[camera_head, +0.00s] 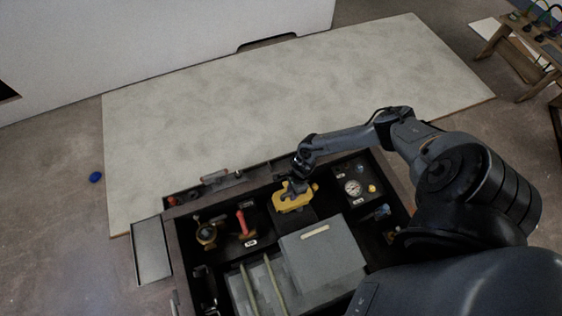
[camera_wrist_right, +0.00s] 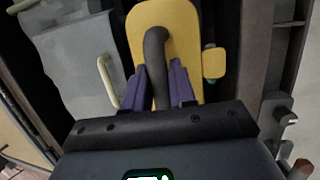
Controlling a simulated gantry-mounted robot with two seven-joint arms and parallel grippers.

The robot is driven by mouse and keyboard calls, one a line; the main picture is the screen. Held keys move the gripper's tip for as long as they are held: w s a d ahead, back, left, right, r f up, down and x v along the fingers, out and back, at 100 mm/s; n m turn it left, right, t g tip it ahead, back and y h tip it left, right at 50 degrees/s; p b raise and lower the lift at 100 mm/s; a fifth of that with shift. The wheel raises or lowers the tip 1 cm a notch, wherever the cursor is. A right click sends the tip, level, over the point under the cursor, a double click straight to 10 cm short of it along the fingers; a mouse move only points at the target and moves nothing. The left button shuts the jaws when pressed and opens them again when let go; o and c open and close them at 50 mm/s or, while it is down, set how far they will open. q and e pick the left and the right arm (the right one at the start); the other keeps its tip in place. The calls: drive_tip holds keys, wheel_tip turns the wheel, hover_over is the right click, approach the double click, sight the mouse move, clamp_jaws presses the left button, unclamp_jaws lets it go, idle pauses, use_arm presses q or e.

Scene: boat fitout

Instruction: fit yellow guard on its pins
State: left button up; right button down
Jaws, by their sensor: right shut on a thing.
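The yellow guard (camera_head: 293,199) is in the upper middle of the dark box, below my right gripper (camera_head: 297,184). In the right wrist view the yellow guard (camera_wrist_right: 186,30) is a rounded plate with a dark curved handle. The purple fingers of my right gripper (camera_wrist_right: 160,84) are shut on that handle. The guard's lower side and any pins under it are hidden, so I cannot tell whether it is seated. My left gripper is in neither view.
A grey lid with a pale handle (camera_head: 315,233) lies just below the guard. A red-handled part (camera_head: 241,220) and a brass fitting (camera_head: 206,234) stand to the left. A round gauge (camera_head: 353,187) is to the right. The box's back rail (camera_head: 236,178) runs close behind the guard.

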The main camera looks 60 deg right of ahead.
drive_tip(key=shift+s+f, duration=0.35)
drive_tip(key=shift+f, duration=0.05)
wheel_tip(320, 180, down, 10)
drive_tip(key=b, duration=0.8)
drive_tip(key=shift+r+b, duration=0.15)
drive_tip(key=shift+b, duration=0.2)
drive_tip(key=shift+w+a, duration=0.15)
drive_tip(key=shift+w, duration=0.05)
drive_tip(key=shift+f+b, duration=0.2)
drive_tip(key=shift+b, duration=0.15)
